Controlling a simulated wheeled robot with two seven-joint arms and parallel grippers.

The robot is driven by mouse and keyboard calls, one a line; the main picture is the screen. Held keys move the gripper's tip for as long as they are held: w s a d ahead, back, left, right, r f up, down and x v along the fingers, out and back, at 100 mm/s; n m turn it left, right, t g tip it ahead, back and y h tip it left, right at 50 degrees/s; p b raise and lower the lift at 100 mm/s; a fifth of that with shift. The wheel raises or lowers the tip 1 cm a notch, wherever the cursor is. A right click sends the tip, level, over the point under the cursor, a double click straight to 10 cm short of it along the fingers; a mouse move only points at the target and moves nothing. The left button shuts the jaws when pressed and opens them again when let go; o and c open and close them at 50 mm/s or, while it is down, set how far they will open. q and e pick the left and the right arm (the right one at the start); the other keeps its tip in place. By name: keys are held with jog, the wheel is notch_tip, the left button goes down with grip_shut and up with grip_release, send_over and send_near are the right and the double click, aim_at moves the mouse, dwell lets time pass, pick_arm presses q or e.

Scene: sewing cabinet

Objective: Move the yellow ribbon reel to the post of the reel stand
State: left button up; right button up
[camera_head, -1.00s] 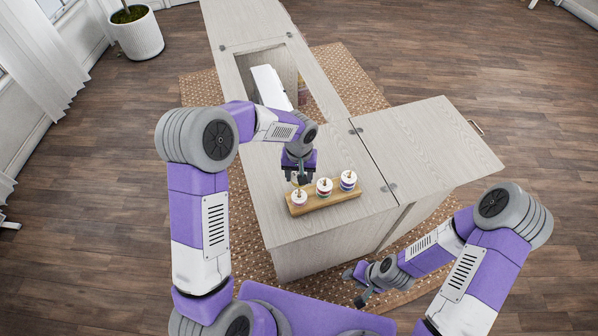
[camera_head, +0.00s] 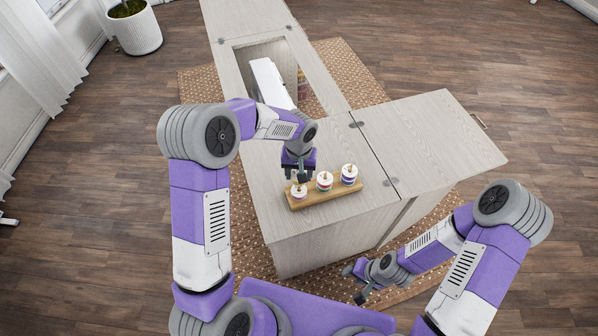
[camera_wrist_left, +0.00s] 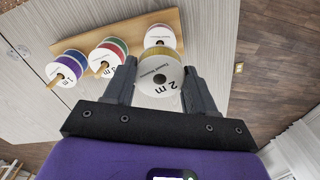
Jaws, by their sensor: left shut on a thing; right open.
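The yellow ribbon reel (camera_wrist_left: 158,82) shows in the left wrist view with its white "2 m" face toward the camera. My left gripper (camera_wrist_left: 157,88) is shut on it, one finger on each side. In the head view my left gripper (camera_head: 298,177) is over the left end of the wooden reel stand (camera_head: 326,197) and hides most of the held reel. A reel with a pinkish edge (camera_wrist_left: 160,35) sits on that end, just behind the yellow reel; whether they touch is unclear. My right gripper (camera_head: 356,284) is open and empty, low in front of the cabinet.
The stand also carries a red-green reel (camera_head: 324,181) and a purple-blue reel (camera_head: 349,174), each around a post. The cabinet top (camera_head: 330,222) is clear around the stand. Behind is an opening with a white machine (camera_head: 270,84). A side leaf (camera_head: 430,140) extends right.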

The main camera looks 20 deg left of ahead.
pick_arm(q)
jog(key=shift+f+b, duration=1.2)
jog(key=shift+f, duration=0.3)
jog(key=o, duration=1.1)
jog(key=shift+r, duration=0.1)
notch_tip(320, 180, up, 8)
jog(key=shift+f+p, duration=0.25)
jog(key=shift+p, duration=0.35)
